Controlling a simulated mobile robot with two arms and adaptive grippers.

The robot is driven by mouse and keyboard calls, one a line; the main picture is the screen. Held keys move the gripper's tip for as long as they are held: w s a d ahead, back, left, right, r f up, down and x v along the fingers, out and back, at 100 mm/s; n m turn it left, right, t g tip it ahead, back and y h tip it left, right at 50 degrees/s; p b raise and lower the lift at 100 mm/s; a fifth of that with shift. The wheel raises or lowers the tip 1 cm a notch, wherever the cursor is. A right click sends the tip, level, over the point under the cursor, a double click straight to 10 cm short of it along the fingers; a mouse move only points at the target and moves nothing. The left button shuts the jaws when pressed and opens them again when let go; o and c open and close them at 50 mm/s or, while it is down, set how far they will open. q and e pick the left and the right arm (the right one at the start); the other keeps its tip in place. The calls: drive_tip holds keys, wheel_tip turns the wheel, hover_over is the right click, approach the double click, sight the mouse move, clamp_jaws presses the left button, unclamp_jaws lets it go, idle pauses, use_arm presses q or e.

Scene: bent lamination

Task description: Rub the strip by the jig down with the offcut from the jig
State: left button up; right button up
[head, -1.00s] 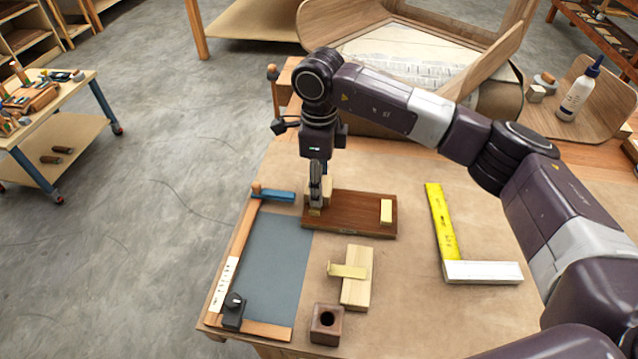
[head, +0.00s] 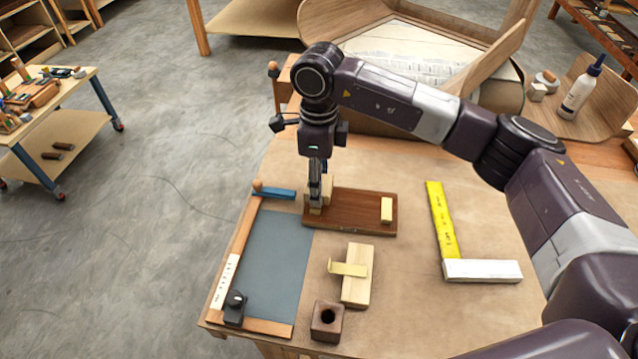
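A dark brown board (head: 352,212), which looks like the jig, lies on the bench with a pale block (head: 386,210) at its right end and pale wood at its left end (head: 326,187). My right gripper (head: 315,200) points down over that left end. Its fingers look close together at a small pale piece (head: 316,211); whether they grip it is too small to tell. A pale wooden block (head: 357,288) lies in front of the board, with a thin pale strip (head: 348,269) across it. My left gripper is not in view.
A grey-blue mat (head: 272,262) with a wooden edge lies left, with a black knob (head: 235,305) at its corner. A brown holed block (head: 327,321) stands at the front. A yellow-and-white square (head: 442,222) lies right. Bare bench separates it from the board.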

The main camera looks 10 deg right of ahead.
drive_tip(key=shift+r+p, duration=0.8)
drive_tip(key=shift+r, duration=1.5)
